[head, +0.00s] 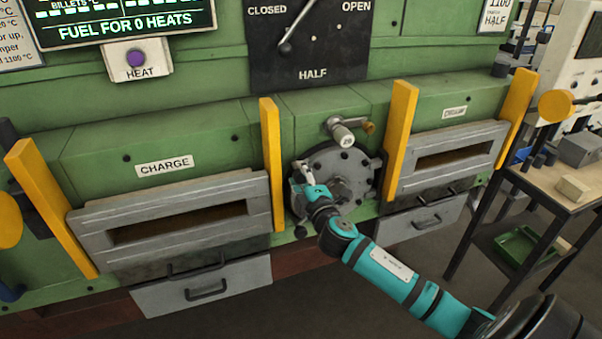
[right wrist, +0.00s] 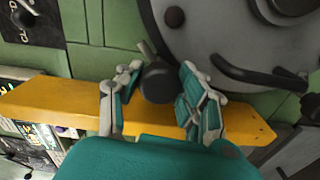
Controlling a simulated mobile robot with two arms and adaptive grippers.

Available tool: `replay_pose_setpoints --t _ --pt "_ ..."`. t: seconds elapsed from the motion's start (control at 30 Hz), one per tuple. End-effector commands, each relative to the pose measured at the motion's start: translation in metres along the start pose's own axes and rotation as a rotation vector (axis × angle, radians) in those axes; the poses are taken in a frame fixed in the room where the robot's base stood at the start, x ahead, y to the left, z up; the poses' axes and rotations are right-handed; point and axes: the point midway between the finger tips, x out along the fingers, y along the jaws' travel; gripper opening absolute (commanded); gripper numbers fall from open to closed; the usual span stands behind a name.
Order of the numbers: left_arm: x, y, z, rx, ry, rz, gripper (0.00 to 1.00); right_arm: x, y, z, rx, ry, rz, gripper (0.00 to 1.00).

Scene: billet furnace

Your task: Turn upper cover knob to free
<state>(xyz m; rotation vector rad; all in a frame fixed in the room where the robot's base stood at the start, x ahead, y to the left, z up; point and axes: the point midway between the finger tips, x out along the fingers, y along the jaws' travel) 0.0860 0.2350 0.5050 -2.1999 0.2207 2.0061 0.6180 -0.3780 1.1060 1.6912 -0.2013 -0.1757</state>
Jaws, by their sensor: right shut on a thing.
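The round grey cover (head: 325,164) is on the green furnace front, between two yellow posts. It also fills the top right of the right wrist view (right wrist: 215,35). My right gripper (head: 303,175) is at the cover's left rim and hides the upper cover knob in the head view. In the right wrist view, the dark round upper cover knob (right wrist: 158,82) sits between the two fingers of my right gripper (right wrist: 150,85), which is shut on it. A lower dark knob (head: 300,232) shows below, at the cover's lower left. My left gripper is not in view.
A yellow post (head: 271,160) stands just left of the cover, close to my right gripper. Another post (head: 401,125) stands to its right. The charge door (head: 180,190) is at left; a workbench (head: 560,165) is at right.

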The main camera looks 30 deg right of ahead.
Motion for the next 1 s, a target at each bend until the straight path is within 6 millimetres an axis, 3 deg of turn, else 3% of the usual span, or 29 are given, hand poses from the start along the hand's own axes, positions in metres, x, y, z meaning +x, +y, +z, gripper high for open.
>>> replay_pose_setpoints --t 0.4,0.97,1.0 --pt "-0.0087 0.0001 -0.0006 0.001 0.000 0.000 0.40 -0.0005 -0.0022 -0.0004 -0.201 0.001 -0.005 0.05" --pt "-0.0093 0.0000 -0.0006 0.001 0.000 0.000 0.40 -0.0007 -0.0032 -0.0004 -0.234 0.001 -0.005 0.05" --pt "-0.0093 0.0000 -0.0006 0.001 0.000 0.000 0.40 -0.0007 -0.0033 -0.0003 -0.234 0.001 -0.006 0.38"
